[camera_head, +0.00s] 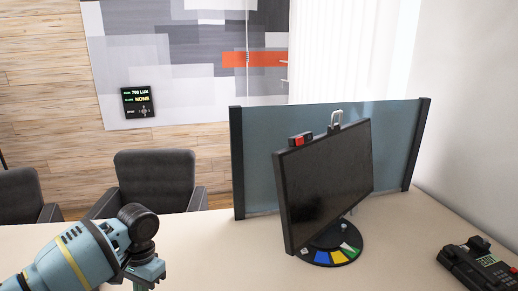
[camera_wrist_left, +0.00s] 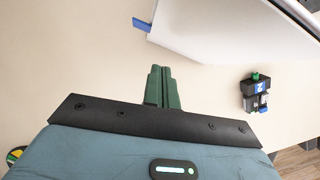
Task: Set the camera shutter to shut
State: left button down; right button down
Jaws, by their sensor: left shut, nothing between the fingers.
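The monitor (camera_head: 328,185) stands on the desk, turned to one side. On its top edge sits a small black camera (camera_head: 307,135) with a red part (camera_head: 299,141) on its front; I take the red part to be the shutter, but its exact setting is too small to tell. My left gripper (camera_head: 146,282) is low at the left in the head view, well apart from the monitor and partly cut off by the frame's bottom edge. In the left wrist view its green fingers (camera_wrist_left: 160,72) are together with nothing between them. My right gripper is not in view.
A silver loop-shaped piece (camera_head: 336,119) rises beside the camera. The round base (camera_head: 325,253) has coloured segments. A glass divider (camera_head: 262,126) stands behind, and a black phone (camera_head: 482,266) lies at right. The wrist view shows a black device with a green knob (camera_wrist_left: 255,88).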

aim_at(299, 141)
jog(key=k+l, duration=0.9)
jog(key=k, duration=0.15)
